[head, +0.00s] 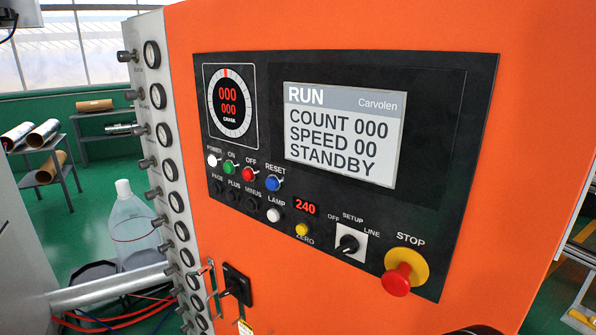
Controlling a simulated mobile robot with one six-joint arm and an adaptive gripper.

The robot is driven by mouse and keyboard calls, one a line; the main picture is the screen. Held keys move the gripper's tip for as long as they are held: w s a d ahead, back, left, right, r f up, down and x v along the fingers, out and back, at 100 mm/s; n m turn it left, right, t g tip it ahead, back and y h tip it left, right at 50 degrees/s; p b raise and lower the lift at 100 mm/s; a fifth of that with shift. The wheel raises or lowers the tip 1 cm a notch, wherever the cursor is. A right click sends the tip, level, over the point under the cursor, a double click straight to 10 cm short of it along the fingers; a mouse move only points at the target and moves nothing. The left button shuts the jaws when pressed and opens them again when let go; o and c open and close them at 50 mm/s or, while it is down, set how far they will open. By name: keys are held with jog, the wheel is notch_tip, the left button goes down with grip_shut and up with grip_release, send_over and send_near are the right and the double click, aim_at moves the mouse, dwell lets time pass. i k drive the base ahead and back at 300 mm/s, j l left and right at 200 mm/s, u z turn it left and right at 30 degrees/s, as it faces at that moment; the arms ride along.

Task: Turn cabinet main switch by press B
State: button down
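An orange press cabinet (520,150) fills the middle and right of the head view, with a black control panel (430,200) on its face. A black square switch with a protruding handle (237,285) sits low on the orange face, below the panel's left part. It looks like a main switch; I cannot read its position. A small black selector knob (347,244) on a white plate, marked OFF, SETUP and LINE, is on the panel. The screen (340,135) reads RUN and STANDBY. No letter B shows. My gripper is not seen.
A red STOP button (397,280) on a yellow base projects at the panel's lower right. A grey column of gauges and knobs (160,130) lines the cabinet's left edge. A grey pipe (105,288), hoses and a clear plastic bottle (132,225) are at lower left.

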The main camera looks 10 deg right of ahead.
aim_at(233, 288)
jog(key=i+u, duration=0.2)
jog(key=u, duration=0.15)
jog(key=i+u, duration=0.45)
jog(key=u, duration=0.25)
